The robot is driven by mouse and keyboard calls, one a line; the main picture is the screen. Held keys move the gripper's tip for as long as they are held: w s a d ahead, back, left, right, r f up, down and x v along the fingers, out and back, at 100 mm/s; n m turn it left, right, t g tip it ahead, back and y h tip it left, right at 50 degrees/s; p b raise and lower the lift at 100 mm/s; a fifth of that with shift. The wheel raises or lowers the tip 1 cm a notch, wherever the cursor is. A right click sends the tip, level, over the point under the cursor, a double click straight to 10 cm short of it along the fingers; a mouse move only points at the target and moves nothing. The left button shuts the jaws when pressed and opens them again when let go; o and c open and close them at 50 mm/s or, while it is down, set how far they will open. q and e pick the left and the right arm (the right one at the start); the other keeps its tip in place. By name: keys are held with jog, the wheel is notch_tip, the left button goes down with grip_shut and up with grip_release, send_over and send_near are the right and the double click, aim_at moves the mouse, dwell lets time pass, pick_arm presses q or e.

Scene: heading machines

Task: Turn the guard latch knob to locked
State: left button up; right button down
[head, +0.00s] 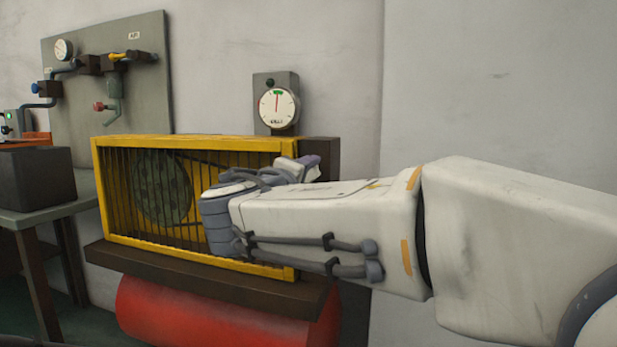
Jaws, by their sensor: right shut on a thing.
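The yellow guard (185,143) is a barred frame standing on a dark ledge, with a round dark wheel (162,188) behind its bars. My right arm comes in from the right across the guard's right part. My right gripper (312,166) is at the guard's upper right edge, beside a dark block (325,150). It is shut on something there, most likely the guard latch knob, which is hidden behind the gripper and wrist. I cannot see which way the knob points. My left gripper is not in view.
A gauge (278,108) on a grey box stands above the guard. A red tank (210,315) lies under the ledge (200,283). At left are a grey panel (140,85) with pipes and valves, and a bench with a dark box (35,178). The wall at right is bare.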

jog(key=shift+n, duration=1.6)
jog(key=shift+c, duration=1.8)
grip_release()
jog(key=p+v, duration=0.2)
jog(key=v, duration=0.8)
jog(key=shift+s, duration=0.3)
jog(key=shift+a, duration=0.1)
